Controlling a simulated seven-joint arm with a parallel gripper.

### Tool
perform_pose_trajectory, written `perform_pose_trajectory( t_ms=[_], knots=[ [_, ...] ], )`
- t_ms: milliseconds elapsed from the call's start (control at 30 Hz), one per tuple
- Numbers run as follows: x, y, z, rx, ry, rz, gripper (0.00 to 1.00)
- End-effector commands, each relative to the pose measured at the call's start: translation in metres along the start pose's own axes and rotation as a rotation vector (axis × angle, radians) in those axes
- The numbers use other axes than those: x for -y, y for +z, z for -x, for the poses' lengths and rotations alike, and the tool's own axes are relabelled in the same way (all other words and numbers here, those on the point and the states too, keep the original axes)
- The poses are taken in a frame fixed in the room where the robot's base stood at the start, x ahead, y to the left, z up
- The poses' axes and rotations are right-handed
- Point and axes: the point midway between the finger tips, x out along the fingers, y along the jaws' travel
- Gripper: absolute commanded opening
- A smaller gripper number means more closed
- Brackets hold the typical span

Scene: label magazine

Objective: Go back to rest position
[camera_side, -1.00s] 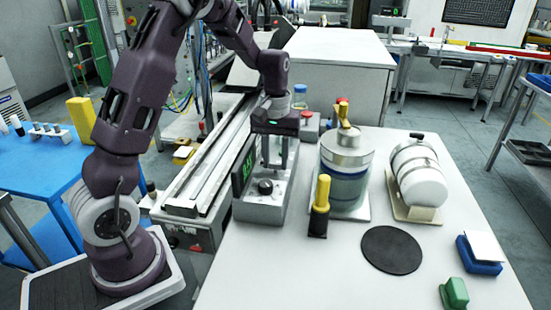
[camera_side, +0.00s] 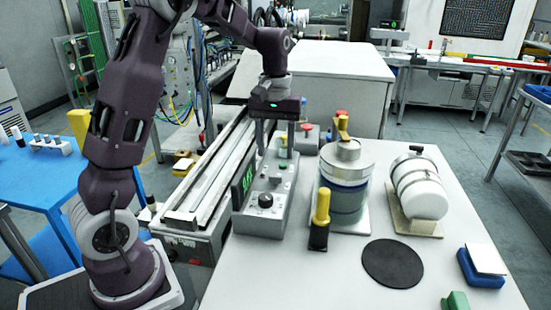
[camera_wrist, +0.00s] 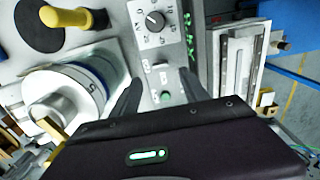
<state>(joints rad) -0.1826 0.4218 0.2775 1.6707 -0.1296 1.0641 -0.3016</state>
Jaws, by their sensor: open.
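My gripper (camera_side: 274,138) is open and empty in the side view. Its fingers point down above the rear part of the grey control box (camera_side: 262,222), which has a black knob (camera_side: 265,201) and a green digital display (camera_side: 244,178). In the wrist view my two dark fingers (camera_wrist: 166,95) are spread apart, with the box's white switch and green button (camera_wrist: 166,97) between them in the picture. The knob (camera_wrist: 155,21) shows beyond the fingertips. Nothing is held.
A metal-lidded vessel (camera_side: 346,185) and a yellow-handled tool (camera_side: 321,215) stand right of the box. A white banded tank (camera_side: 418,187), black disc (camera_side: 392,263) and blue block (camera_side: 481,268) lie farther right. A rail conveyor (camera_side: 215,165) runs left. The table's front middle is clear.

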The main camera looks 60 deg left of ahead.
Motion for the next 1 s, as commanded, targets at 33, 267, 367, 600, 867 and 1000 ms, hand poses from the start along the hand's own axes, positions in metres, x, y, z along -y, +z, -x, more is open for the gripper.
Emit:
perform_pose_trajectory(
  t_ms=[33,267,367,600,867,1000],
  knots=[
    [0.000,0.000,0.001,0.000,0.000,0.000,0.53],
    [-0.001,0.005,0.005,-0.005,0.008,-0.013,0.53],
    [-0.003,0.039,0.036,-0.047,0.058,-0.099,0.53],
    [0.025,0.193,0.095,-0.275,0.188,-0.523,0.53],
    [0.063,0.266,0.076,-0.452,0.197,-0.773,0.53],
    [0.065,0.269,0.074,-0.463,0.196,-0.789,0.53]
  ],
)
